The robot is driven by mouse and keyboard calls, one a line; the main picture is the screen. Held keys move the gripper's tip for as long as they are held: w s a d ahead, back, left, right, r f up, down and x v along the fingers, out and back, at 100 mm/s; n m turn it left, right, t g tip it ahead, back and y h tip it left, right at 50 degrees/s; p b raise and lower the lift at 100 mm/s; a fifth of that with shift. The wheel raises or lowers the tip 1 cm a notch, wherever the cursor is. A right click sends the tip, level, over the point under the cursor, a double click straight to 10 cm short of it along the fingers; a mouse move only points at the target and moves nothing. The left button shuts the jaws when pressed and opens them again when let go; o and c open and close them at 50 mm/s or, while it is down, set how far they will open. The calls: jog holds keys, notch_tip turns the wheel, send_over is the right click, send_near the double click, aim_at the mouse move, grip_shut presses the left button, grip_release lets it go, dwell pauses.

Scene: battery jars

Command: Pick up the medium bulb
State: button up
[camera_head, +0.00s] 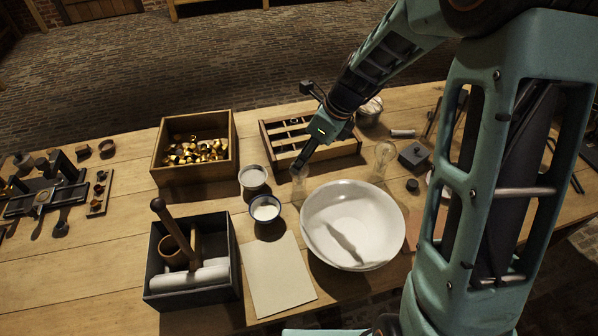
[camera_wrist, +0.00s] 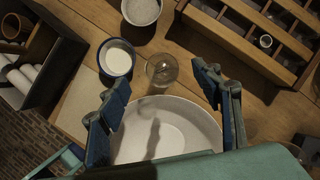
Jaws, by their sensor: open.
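A clear glass bulb (camera_head: 298,177) stands on the table between the small cups and the white basin, partly hidden by my gripper in the head view. It also shows in the wrist view (camera_wrist: 161,69), ahead of and between my fingers. A second, larger-looking clear bulb (camera_head: 383,156) stands to the right, behind the basin. I cannot tell for certain which one is the medium bulb. My gripper (camera_head: 301,164) points down close above the first bulb. Its blue fingers (camera_wrist: 163,85) are wide apart in the wrist view, with nothing held between them.
A white basin (camera_head: 325,225) stands close in front of the first bulb. Two cups, a grey-filled one (camera_head: 253,178) and a white-filled one (camera_head: 265,209), stand left of it. A divided wooden tray (camera_head: 350,147) lies behind. A dark metal block (camera_head: 413,156) stands at right.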

aim_at(299, 175)
jog(key=shift+x, duration=2.25)
jog(key=shift+c, duration=0.5)
jog(key=c, duration=0.9)
jog(key=shift+c, duration=0.2)
jog(key=shift+r, duration=0.1)
